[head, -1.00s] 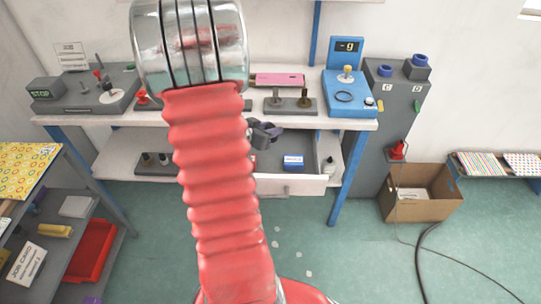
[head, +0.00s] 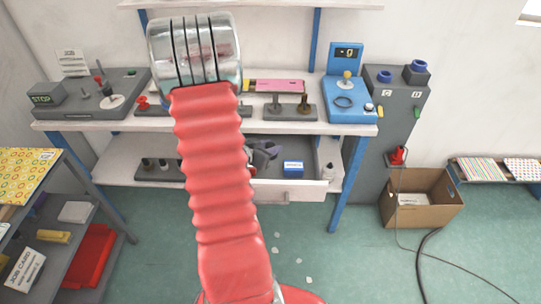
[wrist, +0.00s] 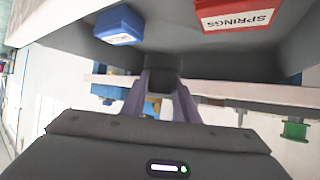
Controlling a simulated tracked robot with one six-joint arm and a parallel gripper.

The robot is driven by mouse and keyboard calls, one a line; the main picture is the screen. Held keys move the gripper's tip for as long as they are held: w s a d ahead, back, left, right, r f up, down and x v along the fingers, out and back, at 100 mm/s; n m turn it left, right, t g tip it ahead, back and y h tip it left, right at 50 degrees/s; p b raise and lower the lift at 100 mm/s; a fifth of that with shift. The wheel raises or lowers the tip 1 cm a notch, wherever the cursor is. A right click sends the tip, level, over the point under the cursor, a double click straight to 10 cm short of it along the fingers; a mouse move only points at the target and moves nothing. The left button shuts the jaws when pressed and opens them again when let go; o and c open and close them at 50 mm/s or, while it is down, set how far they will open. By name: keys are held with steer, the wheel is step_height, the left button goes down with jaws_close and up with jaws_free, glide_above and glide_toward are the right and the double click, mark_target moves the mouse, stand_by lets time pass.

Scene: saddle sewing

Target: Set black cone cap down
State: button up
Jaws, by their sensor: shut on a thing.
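The black cone cap (wrist: 162,68) is between the fingertips of my gripper (wrist: 160,84) in the wrist view. My gripper is shut on it and holds it at the open drawer. The drawer (head: 290,196) is pulled out under the workbench in the head view. There, my gripper (head: 263,152) shows beside my red arm, over the drawer's left part. I cannot make out the cap in the head view. Whether the cap touches the drawer floor I cannot tell.
A blue box (wrist: 119,25) and a red box labelled SPRINGS (wrist: 236,15) stand in the drawer. The blue box also shows in the head view (head: 293,168). Grey drawer floor is bare between the boxes. The workbench top (head: 265,122) is above the drawer.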

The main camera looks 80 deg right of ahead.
steer(key=shift+f, duration=2.05)
steer(key=shift+f, duration=0.65)
steer(key=o, duration=1)
steer(key=shift+r, duration=0.15)
steer(key=shift+r, duration=0.45)
steer(key=v, duration=1.2)
steer(key=shift+w+r, duration=0.1)
